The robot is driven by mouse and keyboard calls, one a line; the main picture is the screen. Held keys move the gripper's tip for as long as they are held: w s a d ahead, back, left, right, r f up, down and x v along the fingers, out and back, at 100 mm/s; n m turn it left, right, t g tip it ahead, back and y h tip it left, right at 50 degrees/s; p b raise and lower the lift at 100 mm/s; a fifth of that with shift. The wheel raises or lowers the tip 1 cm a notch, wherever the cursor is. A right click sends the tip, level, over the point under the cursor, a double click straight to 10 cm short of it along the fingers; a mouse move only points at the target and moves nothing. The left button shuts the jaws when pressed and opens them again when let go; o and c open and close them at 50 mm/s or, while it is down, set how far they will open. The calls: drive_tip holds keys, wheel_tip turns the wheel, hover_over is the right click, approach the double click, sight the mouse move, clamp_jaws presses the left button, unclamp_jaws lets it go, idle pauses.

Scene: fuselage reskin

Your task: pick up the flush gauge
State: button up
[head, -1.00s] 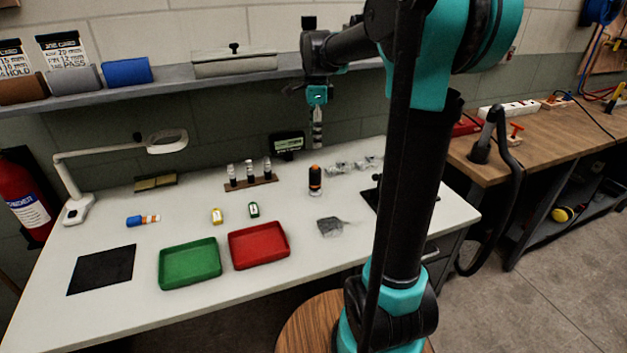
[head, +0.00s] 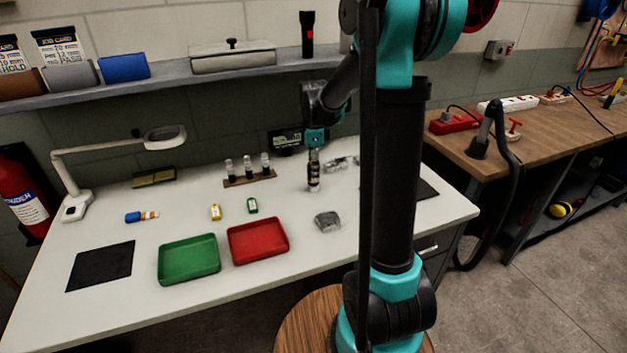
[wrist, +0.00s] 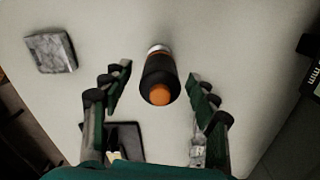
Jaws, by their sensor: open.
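The flush gauge appears to be the upright black cylinder with an orange top (wrist: 160,82), standing on the white bench. In the head view its lower part (head: 313,187) shows beneath my gripper (head: 314,166), which hides its top. In the wrist view my gripper (wrist: 158,78) is open, with one finger on each side of the cylinder. A gap shows between the cylinder and both fingers. The orange end faces the camera. I cannot tell exactly how far down the fingers reach along it.
A grey wrapped block (head: 327,221) lies on the bench in front of the cylinder. Red (head: 258,256) and green (head: 190,279) trays are at the front. A rack of small bottles (head: 250,180) stands to the left. Clear packets (head: 340,162) lie behind right.

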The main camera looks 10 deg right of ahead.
drive_tip(key=shift+f, duration=1.65)
drive_tip(key=c, duration=1.2)
drive_tip(key=shift+r, duration=0.15)
